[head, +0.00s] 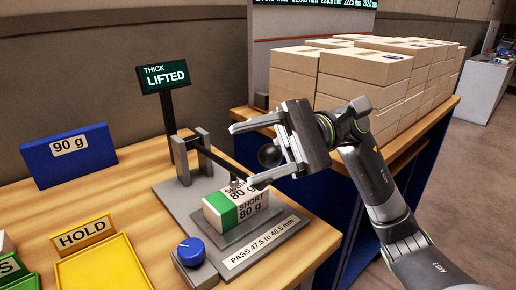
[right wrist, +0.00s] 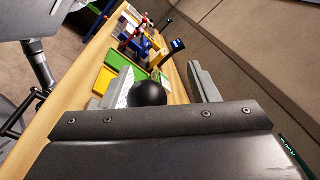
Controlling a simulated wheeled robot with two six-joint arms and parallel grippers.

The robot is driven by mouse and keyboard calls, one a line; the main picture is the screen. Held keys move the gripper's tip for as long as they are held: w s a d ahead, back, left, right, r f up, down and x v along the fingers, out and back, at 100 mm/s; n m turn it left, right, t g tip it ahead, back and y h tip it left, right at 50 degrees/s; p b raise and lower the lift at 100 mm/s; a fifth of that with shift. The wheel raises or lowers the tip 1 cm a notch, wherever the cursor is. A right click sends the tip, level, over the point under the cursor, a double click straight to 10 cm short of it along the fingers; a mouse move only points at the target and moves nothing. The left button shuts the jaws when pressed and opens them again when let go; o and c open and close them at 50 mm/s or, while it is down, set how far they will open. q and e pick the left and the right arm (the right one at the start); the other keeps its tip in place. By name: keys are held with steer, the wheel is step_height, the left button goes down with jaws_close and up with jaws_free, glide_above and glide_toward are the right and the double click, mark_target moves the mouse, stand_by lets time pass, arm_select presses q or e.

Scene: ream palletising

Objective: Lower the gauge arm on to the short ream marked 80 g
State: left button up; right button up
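The short ream (head: 235,206) is marked SHORT 80 g, with a green and white end, and lies on the gauge's plate. The dark gauge arm (head: 224,163) slopes from its grey post towards the space above the ream; its silver tip is near the ream's top, and I cannot tell the gap. The display (head: 165,75) reads THICK LIFTED. The arm's black ball knob (head: 270,155) is between the fingers of my right gripper (head: 241,155). That gripper is open, with visible room beside the ball, which also shows in the right wrist view (right wrist: 148,94). My left gripper is not in view.
A blue knob (head: 191,251) and a PASS 47.5 to 48.5 mm label (head: 262,242) are at the gauge's front. A yellow HOLD tray (head: 105,265) and a blue 90 g sign (head: 70,155) stand left. Stacked reams (head: 365,70) fill the bench behind my right arm.

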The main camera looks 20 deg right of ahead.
steer(key=shift+w+d, duration=0.1)
steer(key=shift+d, duration=0.2)
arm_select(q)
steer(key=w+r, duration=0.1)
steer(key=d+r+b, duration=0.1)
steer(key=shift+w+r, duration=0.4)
arm_select(e)
steer(key=v, duration=0.6)
steer(key=shift+d, duration=0.4)
steer(key=shift+w+f, duration=0.1)
steer(key=shift+c, duration=0.2)
